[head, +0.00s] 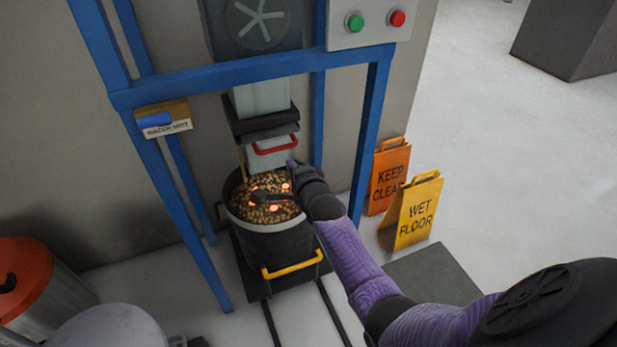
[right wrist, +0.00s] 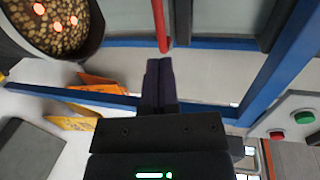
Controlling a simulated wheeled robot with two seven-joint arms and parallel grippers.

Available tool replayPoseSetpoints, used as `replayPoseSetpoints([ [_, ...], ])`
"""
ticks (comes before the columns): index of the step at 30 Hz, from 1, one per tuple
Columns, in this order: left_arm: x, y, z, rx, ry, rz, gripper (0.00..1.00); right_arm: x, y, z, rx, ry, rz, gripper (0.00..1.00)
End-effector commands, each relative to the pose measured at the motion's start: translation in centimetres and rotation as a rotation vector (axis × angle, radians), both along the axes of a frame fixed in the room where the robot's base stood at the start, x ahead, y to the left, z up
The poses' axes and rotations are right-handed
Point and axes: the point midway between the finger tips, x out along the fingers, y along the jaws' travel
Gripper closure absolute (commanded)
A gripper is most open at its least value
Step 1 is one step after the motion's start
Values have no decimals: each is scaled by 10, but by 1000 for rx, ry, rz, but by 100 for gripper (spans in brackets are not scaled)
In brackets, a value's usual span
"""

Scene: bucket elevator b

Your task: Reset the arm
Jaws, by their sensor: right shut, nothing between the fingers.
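My right arm (head: 348,255) reaches in from the lower right of the head view. Its gripper (head: 292,168) is beside the red handle (head: 274,145) of the grey chute gate, above the right rim of the bucket. In the right wrist view the gripper's fingers (right wrist: 160,66) are together and empty, with the red handle (right wrist: 160,22) just beyond their tips. I cannot tell whether they touch. The dark bucket (head: 270,240) is full of brown pellets with several glowing orange pieces, and has a yellow handle (head: 292,264). My left gripper is not in view.
A blue frame (head: 250,72) surrounds the chute and bucket. A control box with green (head: 355,22) and red (head: 397,18) buttons is at upper right. Orange (head: 388,178) and yellow (head: 416,212) floor signs stand right of the frame. An orange-lidded bin (head: 35,275) is at lower left.

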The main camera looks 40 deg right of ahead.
Motion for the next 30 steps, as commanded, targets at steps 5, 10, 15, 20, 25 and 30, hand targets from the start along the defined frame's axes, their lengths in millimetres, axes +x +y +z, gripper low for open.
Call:
replayPoseSetpoints([
  [5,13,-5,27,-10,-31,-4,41,-37,8,14,1,0,0,100],
  [10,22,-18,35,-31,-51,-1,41,-60,13,15,0,1,0,100],
  [15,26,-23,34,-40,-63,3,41,-64,14,13,-2,5,1,100],
  [20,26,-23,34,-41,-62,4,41,-91,34,-54,-169,219,108,100],
  [25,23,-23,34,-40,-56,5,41,-204,73,-189,-579,682,500,100],
  [30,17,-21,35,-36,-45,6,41,-359,94,-271,-920,1008,1044,100],
])
